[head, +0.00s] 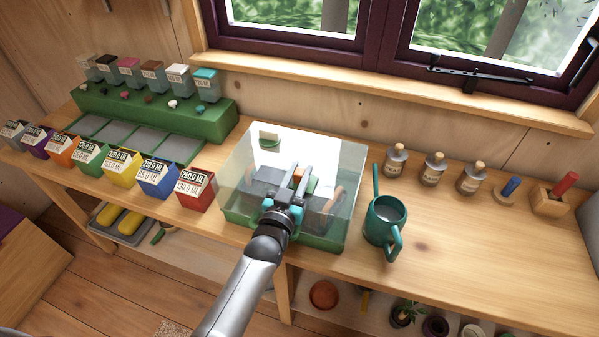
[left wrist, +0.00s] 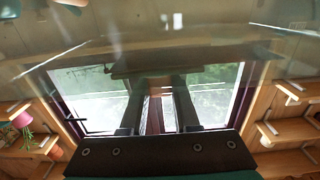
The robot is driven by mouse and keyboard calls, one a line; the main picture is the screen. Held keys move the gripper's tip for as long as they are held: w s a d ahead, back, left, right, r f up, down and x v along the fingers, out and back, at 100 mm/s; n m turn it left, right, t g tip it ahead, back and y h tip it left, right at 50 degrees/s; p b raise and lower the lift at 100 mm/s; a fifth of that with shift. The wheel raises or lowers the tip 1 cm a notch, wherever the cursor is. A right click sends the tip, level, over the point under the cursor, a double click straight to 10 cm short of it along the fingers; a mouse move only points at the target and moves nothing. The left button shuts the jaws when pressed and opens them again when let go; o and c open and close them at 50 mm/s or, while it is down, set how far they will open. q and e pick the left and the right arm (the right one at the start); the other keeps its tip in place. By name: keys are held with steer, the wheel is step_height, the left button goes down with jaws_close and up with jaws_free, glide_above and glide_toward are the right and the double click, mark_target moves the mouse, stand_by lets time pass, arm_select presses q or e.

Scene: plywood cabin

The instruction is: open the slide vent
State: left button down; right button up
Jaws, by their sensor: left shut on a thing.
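A clear box-shaped cover (head: 345,165) stands on a green tray (head: 320,243) in the middle of the bench. My left gripper (head: 299,170) reaches over it from the front, its fingers at the cover's top. In the left wrist view, the fingers (left wrist: 155,85) run forward to a dull grey-green bar (left wrist: 155,68), which I take to be the slide vent. The fingers are shut on it with a gap between them. The fingers hide most of the vent in the head view, so how far it is open cannot be told. My right gripper is not in view.
A green watering can (head: 385,222) stands close to the cover's right side. A red labelled bin (head: 196,192) stands close on its left. Several stoppered bottles (head: 433,170) line the back right. The front right of the bench is clear.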

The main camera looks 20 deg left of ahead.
mark_target(278, 177)
arm_select(q)
steer(key=shift+w+a, duration=0.1)
steer(key=shift+a, duration=2.65)
steer(key=c, duration=0.6)
jaws_free()
steer(key=shift+c, duration=0.2)
steer(key=s, duration=1.5)
steer(key=shift+s+a, duration=0.15)
steer(key=shift+a, duration=0.1)
steer(key=shift+f, duration=0.1)
